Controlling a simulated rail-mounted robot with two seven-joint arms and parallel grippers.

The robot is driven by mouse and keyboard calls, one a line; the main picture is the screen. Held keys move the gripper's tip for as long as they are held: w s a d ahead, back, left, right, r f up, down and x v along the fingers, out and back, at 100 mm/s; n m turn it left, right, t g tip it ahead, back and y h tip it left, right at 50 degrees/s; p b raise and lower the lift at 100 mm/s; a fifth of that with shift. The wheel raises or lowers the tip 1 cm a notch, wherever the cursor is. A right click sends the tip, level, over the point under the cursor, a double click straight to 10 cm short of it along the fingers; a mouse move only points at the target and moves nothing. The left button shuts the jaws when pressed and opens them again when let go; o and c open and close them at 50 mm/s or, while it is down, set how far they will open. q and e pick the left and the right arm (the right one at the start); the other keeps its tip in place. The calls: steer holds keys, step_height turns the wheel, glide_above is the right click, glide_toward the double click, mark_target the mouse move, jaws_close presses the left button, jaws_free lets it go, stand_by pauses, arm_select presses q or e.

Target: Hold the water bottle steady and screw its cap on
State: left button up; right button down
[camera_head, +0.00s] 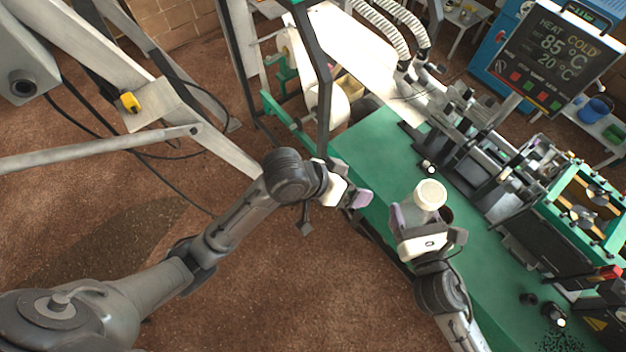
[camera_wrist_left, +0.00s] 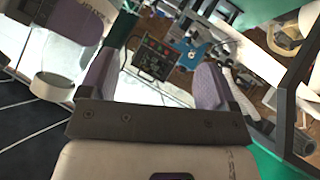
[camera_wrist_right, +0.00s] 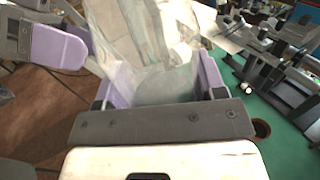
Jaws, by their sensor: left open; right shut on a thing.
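The water bottle (camera_head: 427,212) is pale and translucent. My right gripper (camera_head: 418,217) is shut around it above the green table. The bottle also fills the space between the purple fingers in the right wrist view (camera_wrist_right: 150,62). In the left wrist view the bottle (camera_wrist_left: 62,62) is at the left, beside the right gripper's purple finger. My left gripper (camera_head: 352,194) is open and empty, to the left of the bottle and apart from it.
The green table (camera_head: 375,150) has a clear strip near the bottle. Metal machinery (camera_head: 465,125) lines the table's far side. A dark upright post (camera_head: 323,90) stands behind my left gripper.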

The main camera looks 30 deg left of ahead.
arm_select(q)
steer(key=s+a+f+g+y, duration=0.1)
steer(key=s+a+f, duration=0.3)
steer(key=s, duration=0.4)
steer(key=s+a+f+n+g+y, duration=0.1)
steer(key=s+a+f+y, duration=0.3)
steer(key=s+f, duration=0.2)
steer(key=s+a+f+g+y, duration=0.1)
steer(key=s+a+f, duration=0.4)
steer(key=s, duration=0.5)
steer(key=shift+f+n+y, duration=0.25)
steer(key=shift+n+y, duration=0.15)
steer(key=shift+y, duration=0.3)
